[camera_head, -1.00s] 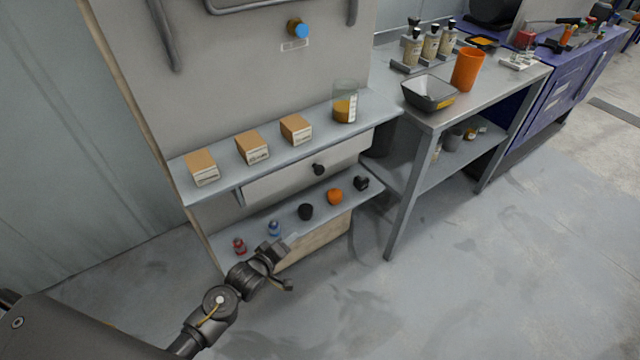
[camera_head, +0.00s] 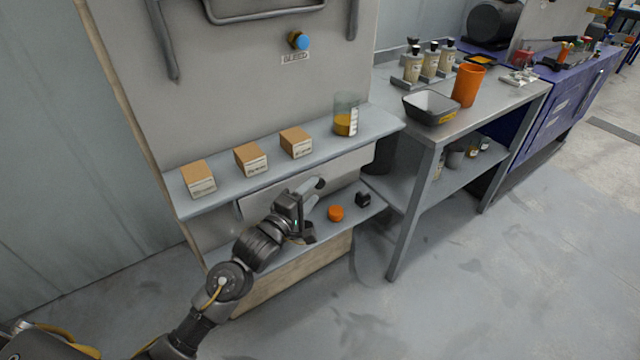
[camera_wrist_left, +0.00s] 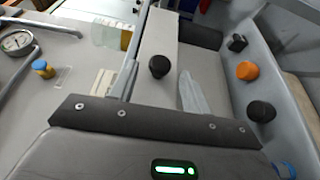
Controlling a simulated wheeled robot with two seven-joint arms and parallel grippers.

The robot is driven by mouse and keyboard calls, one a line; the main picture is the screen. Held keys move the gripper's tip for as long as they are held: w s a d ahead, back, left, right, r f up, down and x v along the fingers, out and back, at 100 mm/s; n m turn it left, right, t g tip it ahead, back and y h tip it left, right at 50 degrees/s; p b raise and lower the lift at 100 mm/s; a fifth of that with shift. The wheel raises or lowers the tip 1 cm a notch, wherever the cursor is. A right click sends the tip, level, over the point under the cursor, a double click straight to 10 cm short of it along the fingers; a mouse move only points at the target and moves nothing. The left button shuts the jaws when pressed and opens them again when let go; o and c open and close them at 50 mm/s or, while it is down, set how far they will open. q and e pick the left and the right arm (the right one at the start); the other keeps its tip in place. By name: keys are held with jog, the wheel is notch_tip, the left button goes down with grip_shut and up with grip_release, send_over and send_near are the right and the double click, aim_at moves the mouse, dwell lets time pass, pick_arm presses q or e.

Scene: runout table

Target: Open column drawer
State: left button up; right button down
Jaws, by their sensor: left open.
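The column drawer (camera_head: 349,168) is a pale front under the upper shelf of the grey column, and it looks closed. Its round black knob (camera_head: 320,184) shows just beyond my left gripper's fingertips. In the left wrist view the knob (camera_wrist_left: 159,66) stands out from the white drawer front (camera_wrist_left: 158,38), lined up between the two fingers. My left gripper (camera_head: 311,190) is open and empty, in front of the drawer. Whether a finger touches the knob I cannot tell. My right gripper is not in view.
The upper shelf (camera_head: 230,190) holds several cardboard boxes (camera_head: 250,160) and a beaker (camera_head: 345,116). The lower shelf (camera_head: 345,228) holds an orange knob-like piece (camera_head: 336,213) and a black one (camera_head: 362,199). A metal table (camera_head: 440,135) stands to the right. The floor in front is clear.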

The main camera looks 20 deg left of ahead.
aim_at(317, 187)
pick_arm(q)
jog(key=shift+x, duration=2.3)
grip_shut()
